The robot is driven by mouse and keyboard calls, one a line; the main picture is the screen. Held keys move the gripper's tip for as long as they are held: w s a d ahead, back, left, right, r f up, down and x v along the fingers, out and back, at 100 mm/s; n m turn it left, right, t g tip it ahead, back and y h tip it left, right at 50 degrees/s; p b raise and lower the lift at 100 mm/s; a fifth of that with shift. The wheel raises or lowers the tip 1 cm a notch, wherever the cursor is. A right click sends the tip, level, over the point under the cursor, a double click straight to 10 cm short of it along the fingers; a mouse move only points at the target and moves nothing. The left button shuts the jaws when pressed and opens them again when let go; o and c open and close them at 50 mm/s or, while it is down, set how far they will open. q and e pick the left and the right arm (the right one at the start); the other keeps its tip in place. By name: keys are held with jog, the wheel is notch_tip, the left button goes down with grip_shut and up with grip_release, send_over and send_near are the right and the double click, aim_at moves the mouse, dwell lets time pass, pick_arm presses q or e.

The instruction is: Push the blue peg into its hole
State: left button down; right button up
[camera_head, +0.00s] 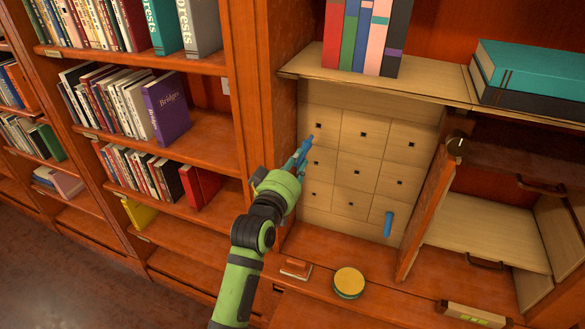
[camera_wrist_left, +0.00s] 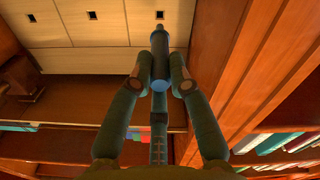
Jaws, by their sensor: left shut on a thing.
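A blue peg (camera_wrist_left: 159,58) is held lengthwise between the two fingertips of my left gripper (camera_wrist_left: 160,84), which is shut on it. Its far end points at the pale wooden panel, just beside a small square hole (camera_wrist_left: 160,15); I cannot tell whether it touches. In the head view, my left gripper (camera_head: 297,162) is at the left side of the panel (camera_head: 380,113), and the peg (camera_head: 307,143) is partly hidden by the fingers. A second blue peg (camera_head: 388,223) sticks out of the panel at its lower right. My right gripper is not in view.
The panel has several square holes. Below it, a yellow-topped round tin (camera_head: 348,281) and a small reddish block (camera_head: 296,267) sit on the ledge. Books (camera_head: 366,35) stand above. An open cabinet door (camera_head: 430,215) stands at right; a wooden upright (camera_head: 256,80) is close at left.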

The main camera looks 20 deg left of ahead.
aim_at(309, 140)
pick_arm(q)
jog(key=shift+w, duration=1.55)
jog(key=shift+p, duration=0.5)
dwell(0.8)
jog(key=shift+w+d+b, duration=0.15)
jog(key=shift+w+b, duration=0.95)
jog(key=shift+w, duration=1.85)
jog(key=c, duration=1.1)
grip_release()
jog(key=shift+s, duration=0.1)
jog(key=s, duration=1.2)
jog(key=shift+a, duration=0.2)
